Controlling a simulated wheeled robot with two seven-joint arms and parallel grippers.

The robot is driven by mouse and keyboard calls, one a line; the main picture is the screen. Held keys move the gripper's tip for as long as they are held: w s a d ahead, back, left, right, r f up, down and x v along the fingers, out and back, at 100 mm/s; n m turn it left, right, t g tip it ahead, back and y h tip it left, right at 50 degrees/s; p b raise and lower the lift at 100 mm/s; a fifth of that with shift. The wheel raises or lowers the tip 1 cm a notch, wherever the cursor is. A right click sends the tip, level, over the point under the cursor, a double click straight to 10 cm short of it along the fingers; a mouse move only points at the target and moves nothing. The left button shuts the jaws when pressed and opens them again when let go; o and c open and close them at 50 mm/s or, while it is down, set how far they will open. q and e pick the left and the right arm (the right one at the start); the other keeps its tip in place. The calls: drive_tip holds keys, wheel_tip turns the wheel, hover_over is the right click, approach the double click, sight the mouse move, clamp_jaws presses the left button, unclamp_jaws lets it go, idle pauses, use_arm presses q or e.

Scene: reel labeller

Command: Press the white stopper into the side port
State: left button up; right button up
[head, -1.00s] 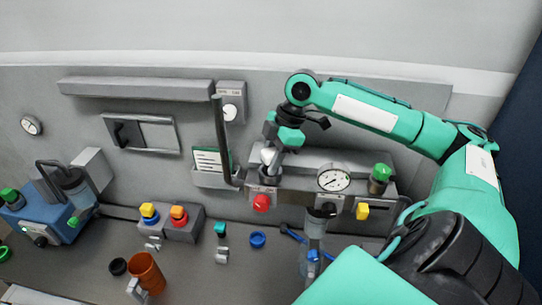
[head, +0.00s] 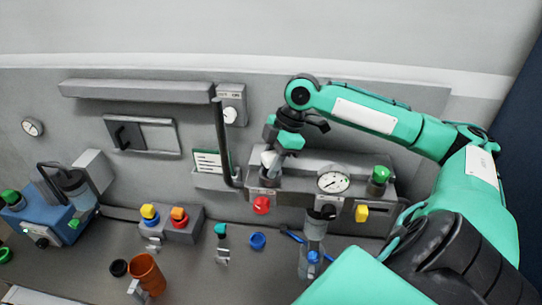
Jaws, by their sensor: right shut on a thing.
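My right gripper (head: 272,150) reaches in from the right and points down at the left end of the grey wall unit (head: 293,160). It is shut on a small white piece, which looks like the white stopper (head: 267,158). The stopper is at the unit's left end, above the red knob (head: 261,205). The side port cannot be made out; the stopper and fingers may cover it. I cannot tell whether the stopper touches the port or sits in it. My left gripper is not in view.
A dark vertical bar (head: 222,140) stands close left of the gripper. A round gauge (head: 333,181) and a green knob (head: 380,174) are to its right. Below are an orange cup (head: 146,272), a blue ring (head: 258,240) and a two-button box (head: 170,224). Bench between them is partly clear.

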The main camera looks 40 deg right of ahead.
drive_tip(key=shift+f+p, duration=0.15)
drive_tip(key=shift+p, duration=0.4)
idle(0.8)
drive_tip(key=shift+s+f, duration=0.15)
drive_tip(key=shift+f, duration=0.05)
idle(0.4)
